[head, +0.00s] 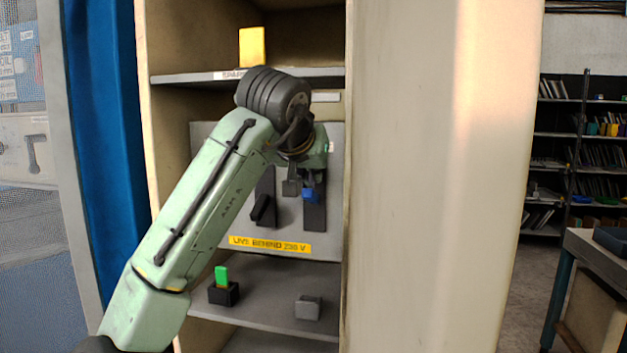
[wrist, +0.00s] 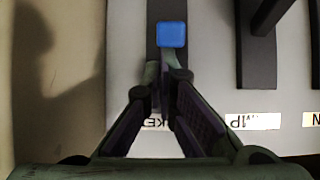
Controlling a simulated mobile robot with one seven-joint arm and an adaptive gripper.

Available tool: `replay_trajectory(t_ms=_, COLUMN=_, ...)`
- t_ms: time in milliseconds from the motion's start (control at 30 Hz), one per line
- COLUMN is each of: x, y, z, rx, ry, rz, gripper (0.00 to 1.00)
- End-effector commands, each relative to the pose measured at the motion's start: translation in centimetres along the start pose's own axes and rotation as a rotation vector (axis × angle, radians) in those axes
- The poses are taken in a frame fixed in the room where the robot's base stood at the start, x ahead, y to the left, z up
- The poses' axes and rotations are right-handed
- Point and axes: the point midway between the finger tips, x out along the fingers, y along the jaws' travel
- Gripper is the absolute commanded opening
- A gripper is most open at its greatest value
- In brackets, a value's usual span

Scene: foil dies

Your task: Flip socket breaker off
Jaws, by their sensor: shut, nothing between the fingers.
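A blue breaker lever (head: 311,195) sits on a dark vertical strip of the grey panel in the cabinet. It also shows as a blue block (wrist: 172,35) at the top of the wrist view. A partly hidden label below it in that view shows letters like "KE" (wrist: 155,122). My gripper (head: 292,186) is shut and empty in front of the panel, close by the blue lever. In the wrist view its fingertips (wrist: 166,72) meet just below the blue block. I cannot tell whether they touch the lever.
A black lever (head: 262,208) sits on a strip left of the blue one. A yellow warning label (head: 270,244) runs below. The lower shelf holds a green piece in a dark holder (head: 223,293) and a grey block (head: 308,308). A yellow block (head: 252,47) stands above.

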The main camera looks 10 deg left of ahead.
Motion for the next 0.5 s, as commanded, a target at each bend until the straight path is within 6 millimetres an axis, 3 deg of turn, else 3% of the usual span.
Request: replay_trajectory(t_ms=500, x=-0.06, y=0.03, z=0.73, rx=0.000, ry=0.133, rz=0.001, gripper=0.00)
